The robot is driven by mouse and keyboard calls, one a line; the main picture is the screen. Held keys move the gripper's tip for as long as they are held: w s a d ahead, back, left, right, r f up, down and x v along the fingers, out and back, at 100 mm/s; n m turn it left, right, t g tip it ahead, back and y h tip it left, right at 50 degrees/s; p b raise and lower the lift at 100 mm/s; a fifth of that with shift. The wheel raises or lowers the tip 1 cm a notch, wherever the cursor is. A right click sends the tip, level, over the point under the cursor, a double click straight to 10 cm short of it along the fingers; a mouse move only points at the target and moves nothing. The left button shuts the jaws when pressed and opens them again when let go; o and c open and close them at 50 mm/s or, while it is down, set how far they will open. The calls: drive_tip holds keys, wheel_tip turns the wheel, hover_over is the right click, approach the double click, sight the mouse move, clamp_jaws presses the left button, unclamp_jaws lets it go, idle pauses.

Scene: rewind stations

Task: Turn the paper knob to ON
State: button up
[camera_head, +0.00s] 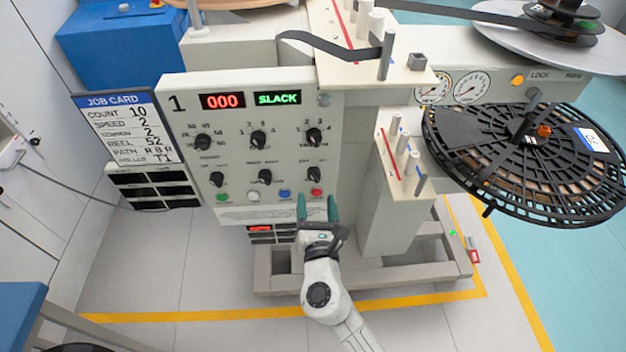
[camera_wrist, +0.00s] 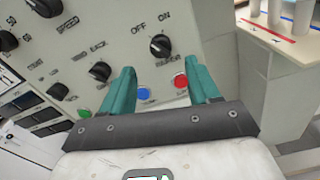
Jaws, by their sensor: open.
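The knob with OFF and ON above it (camera_wrist: 160,45) sits on the station's pale panel, just beyond my fingertips in the wrist view. The word under it is too blurred to read surely. Its pointer seems to lean toward OFF, but this is hard to tell. In the head view it is the right knob of the bottom row (camera_head: 315,175). My gripper (camera_head: 318,206) is open and empty, its two green fingers apart, just below that knob and around the level of the red button. The wrist view shows the fingers (camera_wrist: 161,76) on either side below the knob, not touching it.
A red button (camera_head: 317,193) and a blue button (camera_head: 285,194) lie close to the fingers. A WIND BACK knob (camera_head: 265,177) is left of the OFF/ON knob. The display (camera_head: 278,98) reads SLACK. A post block (camera_head: 400,165) and black reel (camera_head: 470,165) stand to the right.

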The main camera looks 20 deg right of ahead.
sight(314, 180)
drive_tip(key=x, duration=0.7)
drive_tip(key=shift+w+d, duration=0.1)
drive_tip(key=shift+f, duration=0.1)
drive_tip(key=c, duration=1)
